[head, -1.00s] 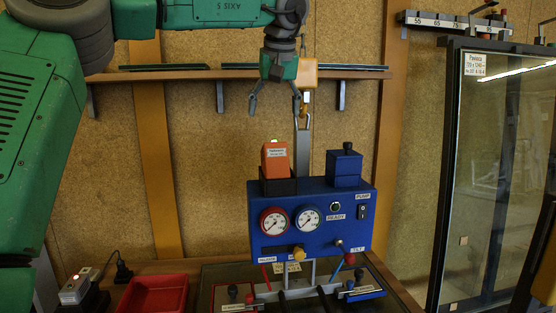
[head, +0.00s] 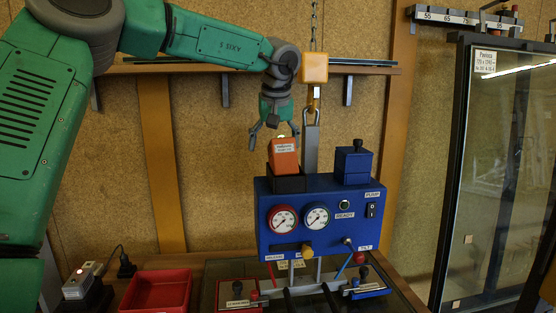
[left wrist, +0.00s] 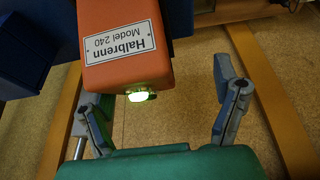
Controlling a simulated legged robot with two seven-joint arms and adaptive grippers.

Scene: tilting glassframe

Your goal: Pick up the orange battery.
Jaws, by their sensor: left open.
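The orange battery (head: 283,157) sits upright in a dark socket on top of the blue control box, at its left end. In the left wrist view the battery (left wrist: 125,40) shows its white label and a lit green light on its end. My left gripper (head: 273,138) is above and just behind the battery in the head view, fingers pointing down. In the left wrist view its two fingers (left wrist: 160,110) are spread, with the battery's end near the left finger and nothing between them held. My right gripper is not in view.
The blue box (head: 330,225) has gauges, a switch and a second blue block (head: 353,165) on top. A yellow hoist hook (head: 314,70) hangs close to the right of my gripper. A red tray (head: 157,291) and charger (head: 80,283) are at lower left. A framed glass pane (head: 500,170) stands at right.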

